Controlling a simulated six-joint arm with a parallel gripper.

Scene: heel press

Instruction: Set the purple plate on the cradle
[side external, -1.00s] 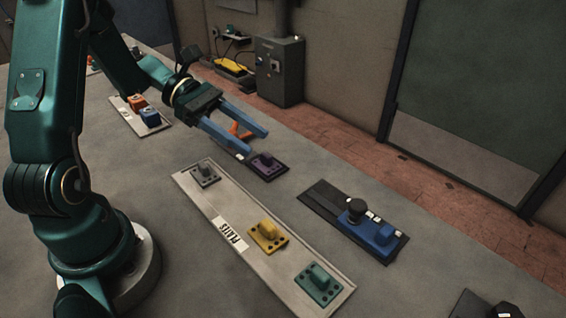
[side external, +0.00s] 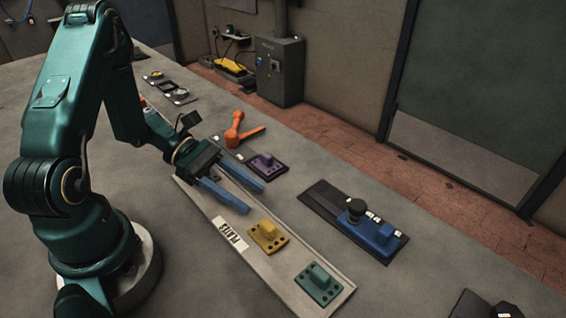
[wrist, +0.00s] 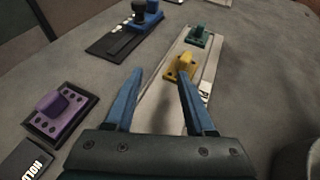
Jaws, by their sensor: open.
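The purple plate (side external: 267,163), with a raised grip and dark holes, sits on a dark pad beside the plate tray. It also shows at the left of the wrist view (wrist: 62,108). My gripper (side external: 253,199) is open and empty above the tray's far end, apart from the purple plate; its fingers also show in the wrist view (wrist: 159,74). A dark slab (side external: 322,200) carries a blue fixture (side external: 382,236) and a black knob (side external: 356,208); I cannot tell whether this is the cradle.
The pale tray (side external: 285,270) holds a yellow plate (side external: 268,235) and a green plate (side external: 319,283). An orange lever (side external: 235,130) stands behind the purple plate. A block marked HOLD (wrist: 30,163) lies beside its pad. Bare table separates the tray from the dark slab.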

